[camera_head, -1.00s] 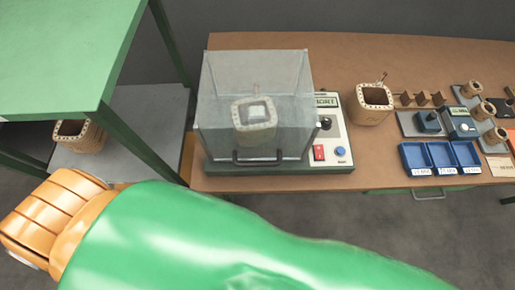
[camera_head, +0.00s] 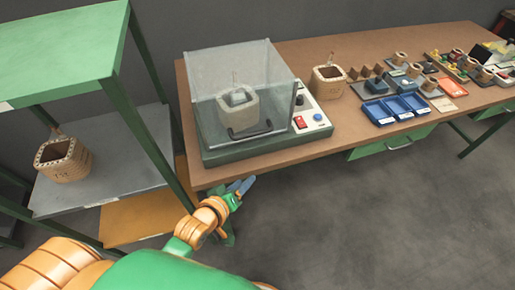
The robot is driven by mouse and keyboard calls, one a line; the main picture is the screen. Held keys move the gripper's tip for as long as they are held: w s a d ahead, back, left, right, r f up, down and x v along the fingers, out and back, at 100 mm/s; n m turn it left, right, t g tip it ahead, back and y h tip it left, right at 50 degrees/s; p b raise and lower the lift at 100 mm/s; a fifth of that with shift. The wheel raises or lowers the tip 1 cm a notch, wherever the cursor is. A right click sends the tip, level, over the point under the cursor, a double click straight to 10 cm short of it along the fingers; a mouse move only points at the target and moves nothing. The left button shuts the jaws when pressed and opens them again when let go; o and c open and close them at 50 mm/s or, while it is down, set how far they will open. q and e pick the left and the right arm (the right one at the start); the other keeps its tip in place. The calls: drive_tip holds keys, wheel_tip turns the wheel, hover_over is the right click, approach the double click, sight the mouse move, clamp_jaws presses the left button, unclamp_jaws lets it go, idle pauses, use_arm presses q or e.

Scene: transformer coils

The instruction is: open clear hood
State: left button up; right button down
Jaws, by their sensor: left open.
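The clear hood (camera_head: 215,75) is a transparent box, shut down over the tester base (camera_head: 225,153) on the brown table. A coil (camera_head: 238,110) stands inside it. The hood's black handle (camera_head: 250,131) is low on its front face. My left gripper (camera_head: 246,186) is open and empty, in front of and below the table's front edge, apart from the handle. My right gripper is not in view.
Another coil (camera_head: 327,80), blue trays (camera_head: 396,108) and small parts stand further right. A green shelf rack (camera_head: 122,100) on the left holds a coil (camera_head: 63,160).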

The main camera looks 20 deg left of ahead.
sight(255, 132)
use_arm(q)
drive_tip(key=w+r+n+t+h, duration=0.2)
drive_tip(key=w+r+n+t, duration=0.2)
drive_tip(key=r+n+t, duration=0.4)
drive_tip(key=shift+g, duration=0.4)
drive_tip(key=x, duration=0.7)
drive_tip(key=shift+a+r, duration=0.3)
drive_tip(key=shift+a, duration=0.1)
clamp_jaws()
